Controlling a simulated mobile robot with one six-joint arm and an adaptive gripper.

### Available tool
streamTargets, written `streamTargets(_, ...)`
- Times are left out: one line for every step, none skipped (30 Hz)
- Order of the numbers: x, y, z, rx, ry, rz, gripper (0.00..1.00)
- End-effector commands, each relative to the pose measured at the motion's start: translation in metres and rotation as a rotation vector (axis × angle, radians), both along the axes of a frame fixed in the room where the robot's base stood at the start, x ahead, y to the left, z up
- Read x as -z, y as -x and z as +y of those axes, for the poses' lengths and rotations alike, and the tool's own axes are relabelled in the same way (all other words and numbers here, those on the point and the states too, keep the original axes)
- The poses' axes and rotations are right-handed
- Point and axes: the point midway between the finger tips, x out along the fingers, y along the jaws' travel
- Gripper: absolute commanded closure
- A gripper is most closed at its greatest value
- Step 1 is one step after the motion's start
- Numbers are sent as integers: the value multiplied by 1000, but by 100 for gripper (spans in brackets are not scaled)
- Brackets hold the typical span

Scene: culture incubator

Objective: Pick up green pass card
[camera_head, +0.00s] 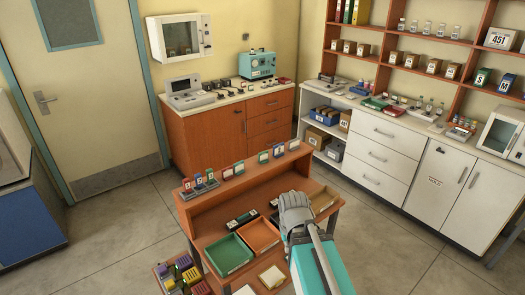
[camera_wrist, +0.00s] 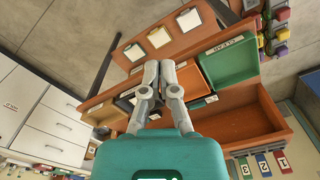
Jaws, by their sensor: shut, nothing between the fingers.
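A green card (camera_wrist: 245,166) also shows at the lower right of the wrist view, next to blue and red ones. Which green item is the pass card I cannot tell for sure. My gripper (camera_wrist: 158,68) is shut and empty, above the desk's lower top. In the head view my gripper (camera_head: 295,207) is in front of the shelf, apart from the cards.
A green tray (camera_head: 228,254) and an orange tray (camera_head: 259,236) lie on the desk left of my gripper. A wooden tray (camera_head: 324,201) lies to its right. More coloured items (camera_head: 200,186) stand at the shelf's left end. A white cabinet (camera_head: 375,150) stands behind.

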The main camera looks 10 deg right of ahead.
Motion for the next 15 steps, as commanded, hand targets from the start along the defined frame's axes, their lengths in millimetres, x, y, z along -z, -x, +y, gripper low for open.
streamTargets(-19,0,0,0,0,0,100)
streamTargets(-23,0,0,0,0,0,100)
streamTargets(-28,0,0,0,0,0,100)
streamTargets(-32,0,0,0,0,0,100)
streamTargets(-35,0,0,0,0,0,100)
streamTargets(-39,0,0,0,0,0,100)
streamTargets(-41,0,0,0,0,0,100)
streamTargets(-43,0,0,0,0,0,100)
streamTargets(-44,0,0,0,0,0,100)
streamTargets(-45,0,0,0,0,0,100)
streamTargets(-46,0,0,0,0,0,100)
streamTargets(-47,0,0,0,0,0,100)
streamTargets(-47,0,0,0,0,0,100)
streamTargets(-47,0,0,0,0,0,100)
streamTargets(-46,0,0,0,0,0,100)
